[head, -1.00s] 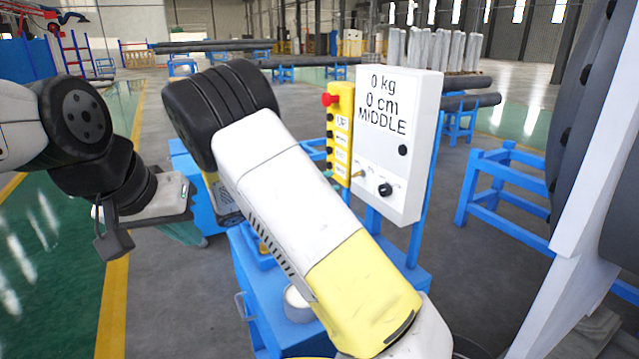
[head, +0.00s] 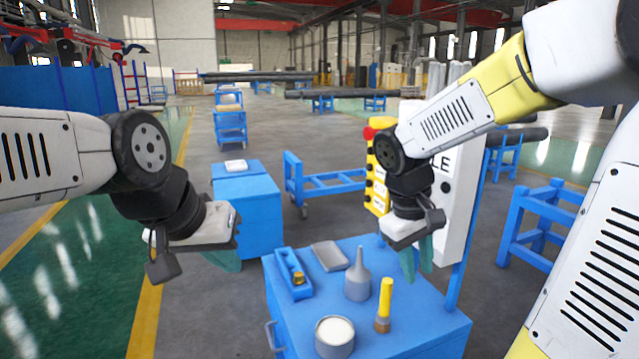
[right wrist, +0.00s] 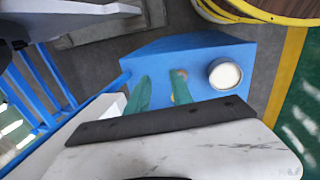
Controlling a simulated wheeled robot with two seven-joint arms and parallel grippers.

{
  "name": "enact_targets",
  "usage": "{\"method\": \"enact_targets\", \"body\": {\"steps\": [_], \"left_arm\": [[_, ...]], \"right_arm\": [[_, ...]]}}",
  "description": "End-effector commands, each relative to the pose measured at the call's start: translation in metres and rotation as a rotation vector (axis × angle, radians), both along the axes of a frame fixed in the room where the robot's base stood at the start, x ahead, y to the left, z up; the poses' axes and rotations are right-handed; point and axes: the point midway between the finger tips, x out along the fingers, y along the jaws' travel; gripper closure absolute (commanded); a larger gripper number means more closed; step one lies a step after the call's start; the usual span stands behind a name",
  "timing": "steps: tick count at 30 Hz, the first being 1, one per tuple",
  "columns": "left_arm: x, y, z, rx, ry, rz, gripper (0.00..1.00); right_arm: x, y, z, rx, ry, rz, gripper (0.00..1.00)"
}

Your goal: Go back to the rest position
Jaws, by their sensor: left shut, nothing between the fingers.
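My left gripper (head: 222,260) hangs at the left in the head view, over the floor beside the blue cart. Its green fingers are shut with nothing between them, partly hidden by the gripper body. My right gripper (head: 416,262) points down above the right back part of the blue cart top (head: 420,325), near the control box. In the right wrist view its two green fingers (right wrist: 161,92) stand apart with nothing held between them.
The cart carries a grey spouted can (head: 357,280), a yellow-handled brush (head: 385,300), a white-topped tin (head: 334,337), a blue tray (head: 290,283) and a grey dish (head: 329,256). The control box (head: 457,205) with yellow button panel (head: 377,185) stands close behind my right gripper.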

Motion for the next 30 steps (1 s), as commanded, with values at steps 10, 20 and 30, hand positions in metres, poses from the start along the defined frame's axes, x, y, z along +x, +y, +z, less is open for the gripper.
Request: {"method": "enact_targets", "body": {"steps": [10,20,30], "left_arm": [[0.000,0.000,0.000,0.000,0.000,0.000,1.00],[0.000,0.000,0.000,0.000,0.000,0.000,1.00],[0.000,0.000,0.000,0.000,0.000,0.000,1.00]], "right_arm": [[-0.064,0.032,0.054,0.426,-0.334,-0.217,0.73],[-0.080,0.044,0.070,0.532,-0.462,-0.282,0.73],[-0.080,0.044,0.070,0.531,-0.461,-0.281,0.73]]}}
